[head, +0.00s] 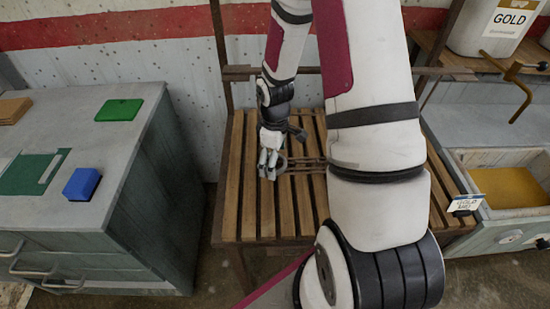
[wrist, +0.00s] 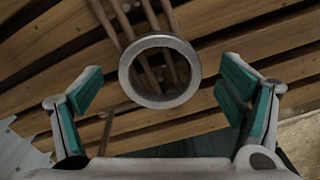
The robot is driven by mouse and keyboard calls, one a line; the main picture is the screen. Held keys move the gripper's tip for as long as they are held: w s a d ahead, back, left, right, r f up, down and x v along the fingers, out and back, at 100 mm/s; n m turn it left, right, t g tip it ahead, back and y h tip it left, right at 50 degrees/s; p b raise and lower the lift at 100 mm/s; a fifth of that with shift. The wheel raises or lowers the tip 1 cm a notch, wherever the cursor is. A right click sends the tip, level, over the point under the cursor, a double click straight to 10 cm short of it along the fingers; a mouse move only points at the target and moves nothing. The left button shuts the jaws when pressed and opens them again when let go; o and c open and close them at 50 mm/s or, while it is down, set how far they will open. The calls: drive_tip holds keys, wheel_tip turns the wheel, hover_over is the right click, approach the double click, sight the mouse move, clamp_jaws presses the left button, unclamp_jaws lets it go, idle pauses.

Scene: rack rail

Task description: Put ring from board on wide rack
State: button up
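A grey metal ring (wrist: 160,101) lies in the middle of the wrist view, its hole facing the camera. In the head view the ring (head: 282,166) shows as a small dark shape beside my gripper (head: 268,163), above the slatted wooden board (head: 249,200). In the wrist view my gripper (wrist: 162,75) is open, with one green-padded finger on each side of the ring and a gap to both. Several thin brown rods (wrist: 131,22) run behind the ring, and they show through its hole. I cannot tell whether the rods belong to the wide rack.
A grey cabinet (head: 75,105) at left carries a green block (head: 119,110) and a blue block (head: 81,184). At right a drawer bench (head: 505,232) holds a yellow-filled tray, with a GOLD container (head: 488,30) behind. My arm hides much of the slatted board's right side.

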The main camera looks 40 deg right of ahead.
drive_tip(key=shift+r, duration=0.1)
drive_tip(key=s+a+r+m+t+h, duration=0.1)
drive_tip(key=s+a+r+m, duration=0.15)
drive_tip(key=r, duration=0.95)
drive_tip(key=s+a+r+m+t, duration=0.1)
drive_tip(key=s+a+r, duration=0.25)
drive_tip(key=r, duration=0.85)
drive_tip(key=s+a+r+m+t, duration=0.1)
drive_tip(key=s+a+r, duration=0.2)
drive_tip(key=s+r, duration=0.1)
drive_tip(key=s+a+r+m+t+y, duration=0.1)
drive_tip(key=s+a+r+m, duration=0.1)
drive_tip(key=s+a+r, duration=0.2)
drive_tip(key=shift+s+t, duration=0.3)
drive_tip(key=shift+s, duration=1.35)
